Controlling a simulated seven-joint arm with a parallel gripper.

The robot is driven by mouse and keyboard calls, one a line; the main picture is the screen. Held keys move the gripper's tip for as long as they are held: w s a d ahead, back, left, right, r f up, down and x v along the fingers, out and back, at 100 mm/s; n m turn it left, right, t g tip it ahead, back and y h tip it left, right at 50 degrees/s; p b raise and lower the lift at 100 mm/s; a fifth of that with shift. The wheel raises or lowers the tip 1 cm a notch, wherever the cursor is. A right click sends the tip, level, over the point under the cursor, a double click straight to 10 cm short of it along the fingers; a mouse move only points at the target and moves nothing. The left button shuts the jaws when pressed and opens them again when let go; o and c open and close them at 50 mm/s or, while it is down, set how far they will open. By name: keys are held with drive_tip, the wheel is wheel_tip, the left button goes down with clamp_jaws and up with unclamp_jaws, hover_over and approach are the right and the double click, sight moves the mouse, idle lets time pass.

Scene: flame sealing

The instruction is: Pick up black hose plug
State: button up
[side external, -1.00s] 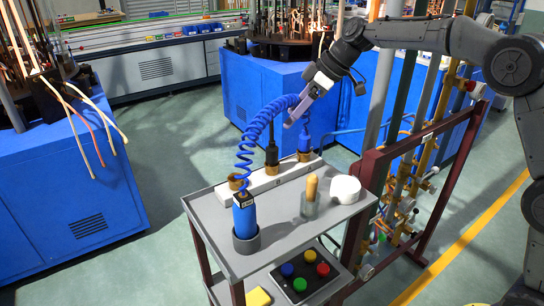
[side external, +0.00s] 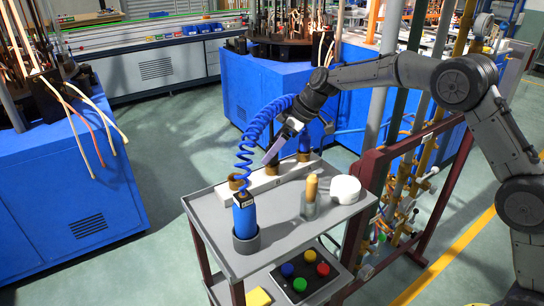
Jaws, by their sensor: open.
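The black hose plug (side external: 273,161) stands upright in the middle socket of a white block (side external: 257,187) on the grey cart. My gripper (side external: 268,158) comes down tilted from the upper right, with its fingertips at the plug's upper part. The fingers hide much of the plug, and I cannot tell whether they touch it or are only in front of it. My gripper is open.
A blue plug (side external: 304,145) stands in the right socket, close to my gripper. A coiled blue hose (side external: 246,143) arches behind it. A blue cylinder (side external: 245,217), a jar with a wooden handle (side external: 311,190) and a white roll (side external: 345,189) stand on the cart (side external: 277,238).

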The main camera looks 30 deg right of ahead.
drive_tip(key=x, duration=0.3)
drive_tip(key=shift+w+a+f, duration=0.1)
drive_tip(key=shift+f, duration=0.15)
clamp_jaws()
